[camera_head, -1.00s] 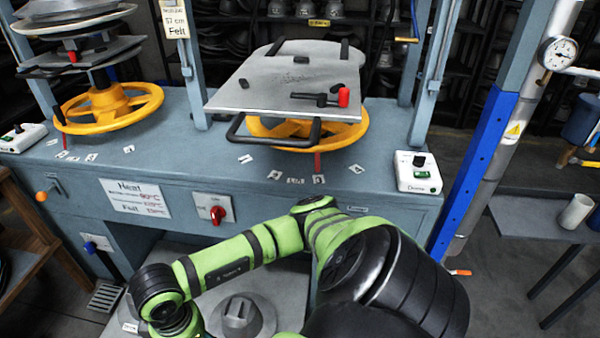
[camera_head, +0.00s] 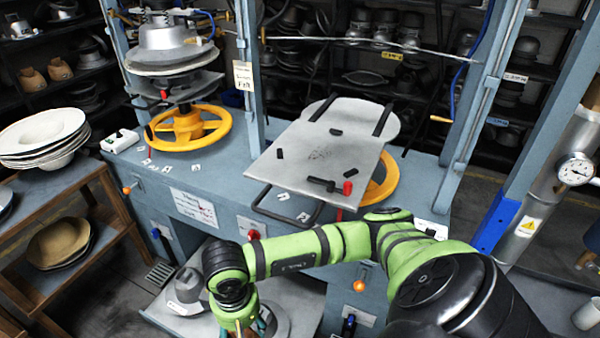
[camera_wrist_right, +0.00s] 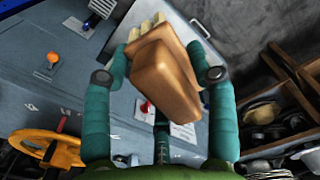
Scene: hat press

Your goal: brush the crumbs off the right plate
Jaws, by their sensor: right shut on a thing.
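The right plate (camera_head: 290,165) is a flat grey metal sheet on the right press, above a yellow handwheel (camera_head: 380,185). A patch of dark specks, the crumbs (camera_head: 320,153), lies near its middle. My right gripper (camera_wrist_right: 158,76) is shut on a brush (camera_wrist_right: 165,85) with a brown wooden body and pale bristles in the right wrist view. In the head view my right arm reaches across below the plate, with its gripper at the bottom edge, mostly cut off, well apart from the plate. My left gripper is not in view.
Dark handles and a red knob (camera_head: 347,188) stick up on the plate. The left press (camera_head: 170,75) has its own yellow wheel. A wooden rack (camera_head: 75,190) with stacked hats (camera_head: 42,135) stands at the left. A post with a gauge (camera_head: 576,170) stands at the right.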

